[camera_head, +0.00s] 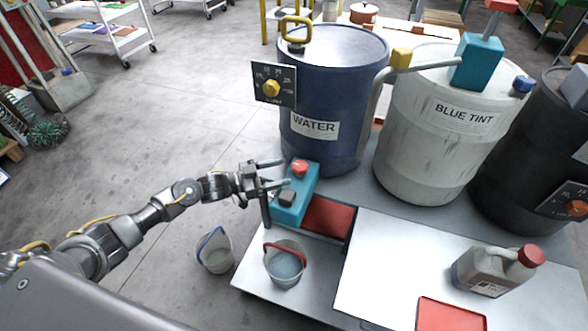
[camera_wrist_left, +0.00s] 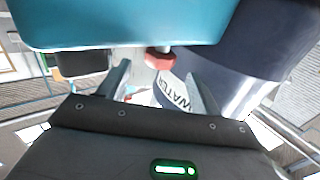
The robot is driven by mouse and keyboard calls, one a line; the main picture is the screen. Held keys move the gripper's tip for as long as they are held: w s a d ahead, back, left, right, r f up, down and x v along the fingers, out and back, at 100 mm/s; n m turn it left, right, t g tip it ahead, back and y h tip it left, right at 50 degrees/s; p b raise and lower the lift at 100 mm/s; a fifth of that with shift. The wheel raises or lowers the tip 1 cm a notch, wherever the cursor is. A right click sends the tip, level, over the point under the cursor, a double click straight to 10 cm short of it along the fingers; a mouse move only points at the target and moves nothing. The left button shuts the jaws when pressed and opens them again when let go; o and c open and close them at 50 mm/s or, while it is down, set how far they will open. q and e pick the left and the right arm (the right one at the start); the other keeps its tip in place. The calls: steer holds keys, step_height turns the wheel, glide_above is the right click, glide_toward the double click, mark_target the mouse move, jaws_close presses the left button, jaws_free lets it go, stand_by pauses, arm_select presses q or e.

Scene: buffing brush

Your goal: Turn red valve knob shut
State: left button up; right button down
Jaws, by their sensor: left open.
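The red valve knob (camera_head: 299,168) sits on top of a teal valve block (camera_head: 296,203) in front of the blue drum labelled WATER (camera_head: 335,95). In the left wrist view the red knob (camera_wrist_left: 160,58) sticks out below the teal block (camera_wrist_left: 125,20), between my two fingers. My left gripper (camera_head: 277,174) is open, its fingers pointing right toward the knob. In the head view the fingertips are close to the knob; I cannot tell whether they touch it. My right gripper is not in view.
A bucket with a red handle (camera_head: 286,264) stands on the platform below the block; a blue-handled bucket (camera_head: 214,250) stands left of it. A white BLUE TINT drum (camera_head: 430,130) and a dark drum (camera_head: 530,165) stand right. A jug (camera_head: 492,272) sits front right.

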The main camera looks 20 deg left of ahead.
mark_target(293, 169)
arm_select(q)
steer(key=shift+x, duration=2.55)
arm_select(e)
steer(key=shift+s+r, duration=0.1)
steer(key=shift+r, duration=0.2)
arm_select(q)
steer(key=c, duration=1)
steer(key=shift+o, duration=0.2)
steer(key=shift+f, duration=0.1)
steer(key=shift+b, duration=0.4)
